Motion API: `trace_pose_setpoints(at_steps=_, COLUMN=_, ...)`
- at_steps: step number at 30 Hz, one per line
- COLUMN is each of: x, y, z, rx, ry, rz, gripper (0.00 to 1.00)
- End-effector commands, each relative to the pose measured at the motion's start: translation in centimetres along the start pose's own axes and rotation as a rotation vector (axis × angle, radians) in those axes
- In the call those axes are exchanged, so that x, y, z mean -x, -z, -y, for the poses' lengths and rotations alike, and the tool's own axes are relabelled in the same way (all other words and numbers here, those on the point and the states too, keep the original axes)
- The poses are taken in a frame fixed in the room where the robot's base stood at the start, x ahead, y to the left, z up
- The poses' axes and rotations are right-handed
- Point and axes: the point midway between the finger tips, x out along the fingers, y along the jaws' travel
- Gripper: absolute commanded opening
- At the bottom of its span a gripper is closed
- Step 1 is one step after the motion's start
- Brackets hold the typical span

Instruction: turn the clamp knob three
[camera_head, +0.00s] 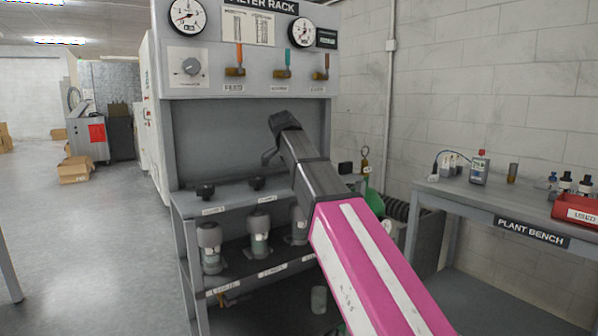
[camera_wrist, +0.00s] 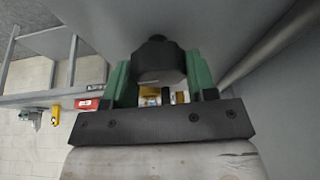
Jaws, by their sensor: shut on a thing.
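In the wrist view, my gripper (camera_wrist: 159,66) has its green fingers on either side of a black clamp knob (camera_wrist: 156,52) and is shut on it. The knob hides what lies behind it. In the head view, two black knobs stand on the rack's shelf top, the left one (camera_head: 205,191) and the middle one (camera_head: 257,183). The third knob's place, to their right, is hidden behind my pink and black arm. My gripper cannot be made out in the head view.
The filter rack (camera_head: 250,84) carries gauges, a dial (camera_head: 191,66) and coloured valve levers above the shelf. Grey filter housings (camera_head: 210,248) stand below the knobs. The plant bench (camera_head: 480,209) with bottles and a red bin (camera_head: 577,213) is at right.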

Motion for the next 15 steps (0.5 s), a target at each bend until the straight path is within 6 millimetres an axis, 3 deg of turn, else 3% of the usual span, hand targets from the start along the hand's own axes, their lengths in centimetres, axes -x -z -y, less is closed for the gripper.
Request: trace_pose_setpoints(at_steps=15, x=0.01, y=-0.05, z=0.02, rx=-0.055, ry=-0.023, rz=0.002, gripper=0.28)
